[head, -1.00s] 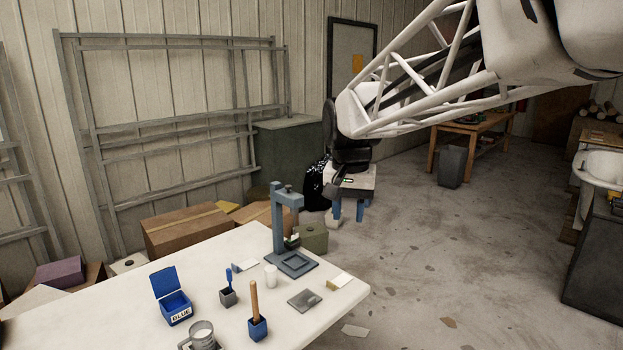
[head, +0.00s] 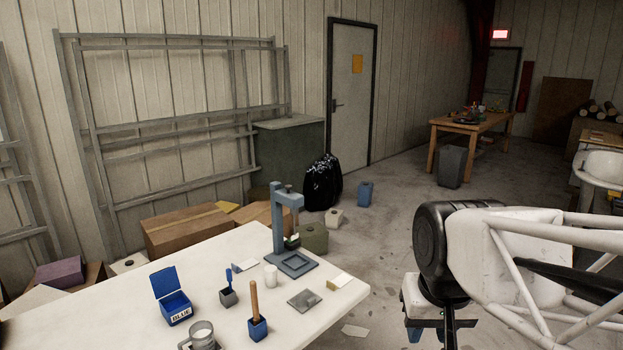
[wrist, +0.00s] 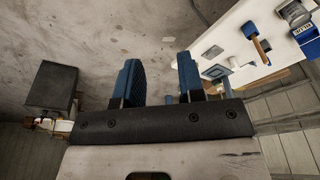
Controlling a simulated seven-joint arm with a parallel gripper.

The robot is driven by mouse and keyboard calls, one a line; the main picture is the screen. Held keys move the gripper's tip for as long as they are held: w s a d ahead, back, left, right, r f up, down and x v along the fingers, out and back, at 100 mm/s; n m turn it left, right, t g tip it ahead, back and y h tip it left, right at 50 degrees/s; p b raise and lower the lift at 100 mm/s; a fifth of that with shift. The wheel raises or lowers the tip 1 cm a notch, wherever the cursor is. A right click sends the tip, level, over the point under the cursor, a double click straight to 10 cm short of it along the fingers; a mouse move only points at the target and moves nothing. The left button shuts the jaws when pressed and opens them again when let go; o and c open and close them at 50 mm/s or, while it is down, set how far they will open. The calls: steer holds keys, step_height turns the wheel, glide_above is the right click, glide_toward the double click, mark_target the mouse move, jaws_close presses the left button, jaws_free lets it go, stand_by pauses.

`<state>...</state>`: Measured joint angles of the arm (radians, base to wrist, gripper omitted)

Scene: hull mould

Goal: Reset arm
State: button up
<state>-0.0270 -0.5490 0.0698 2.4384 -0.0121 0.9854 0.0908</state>
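My gripper (head: 440,328) hangs at the lower right in the head view, off the right side of the white table (head: 225,260) and apart from it. The gripper is open and empty. In the head view the white arm reaches in from the right edge, with the black wrist joint above the gripper. The fingertips are partly cut off by the lower picture edge there.
A black bag (head: 322,183) stands behind.

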steer(key=s+f, duration=0.2)
steer(key=s, duration=0.1)
steer(key=s+d+f, duration=0.1)
steer(key=shift+s, duration=0.35)
